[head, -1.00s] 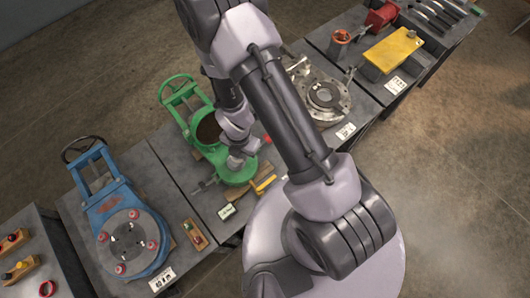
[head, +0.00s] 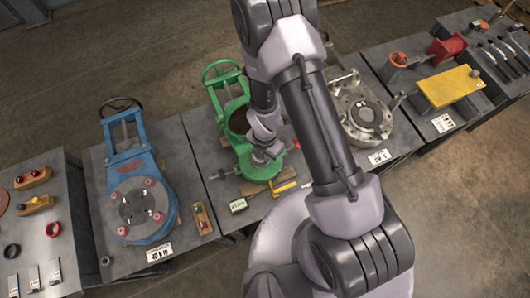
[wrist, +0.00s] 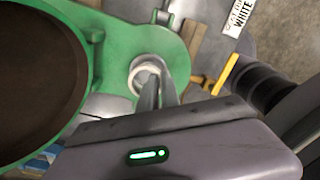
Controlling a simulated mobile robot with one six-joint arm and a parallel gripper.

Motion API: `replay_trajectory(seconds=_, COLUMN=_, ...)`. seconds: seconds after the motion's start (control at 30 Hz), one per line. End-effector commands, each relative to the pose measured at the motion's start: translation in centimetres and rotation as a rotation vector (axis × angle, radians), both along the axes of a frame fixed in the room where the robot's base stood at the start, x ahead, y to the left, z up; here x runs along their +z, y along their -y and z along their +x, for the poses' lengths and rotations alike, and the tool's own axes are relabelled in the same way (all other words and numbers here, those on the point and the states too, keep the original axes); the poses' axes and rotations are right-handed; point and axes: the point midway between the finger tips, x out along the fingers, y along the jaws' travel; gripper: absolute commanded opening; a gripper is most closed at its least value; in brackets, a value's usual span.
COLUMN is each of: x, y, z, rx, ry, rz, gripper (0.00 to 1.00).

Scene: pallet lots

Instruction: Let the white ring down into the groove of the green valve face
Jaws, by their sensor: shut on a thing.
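The green valve (head: 270,172) lies on the middle bench, with a handwheel at its far end and a wide round brown opening. In the wrist view the valve (wrist: 110,40) fills the left, its brown opening cut by the frame edge. A small white ring (wrist: 148,59) shows at the valve's rounded near end, around my fingertips. My gripper (wrist: 151,88) is shut on the white ring. In the head view my gripper (head: 264,157) is over that near end, and the ring cannot be made out. The groove is not clearly visible, and I cannot tell whether the ring touches the face.
A blue valve (head: 140,205) stands on the bench to the left, a grey metal valve (head: 362,115) to the right. A yellow-handled tool (head: 284,187) and a label (head: 238,205) lie near the green valve's front. A yellow block (head: 452,86) is farther right.

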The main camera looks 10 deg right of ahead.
Motion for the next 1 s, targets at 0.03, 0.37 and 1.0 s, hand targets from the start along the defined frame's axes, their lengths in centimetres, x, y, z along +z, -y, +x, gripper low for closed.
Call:
replay_trajectory(seconds=0.03, x=-1.05, y=0.0, z=0.0, rx=0.0, ry=0.0, rz=0.0, gripper=0.0)
replay_trajectory(seconds=0.37, x=-1.62, y=0.0, z=0.01, rx=0.0, ry=0.0, rz=0.0, gripper=0.0)
replay_trajectory(seconds=1.0, x=-1.62, y=-0.01, z=0.01, rx=-0.001, ry=0.0, rz=0.0, gripper=0.0)
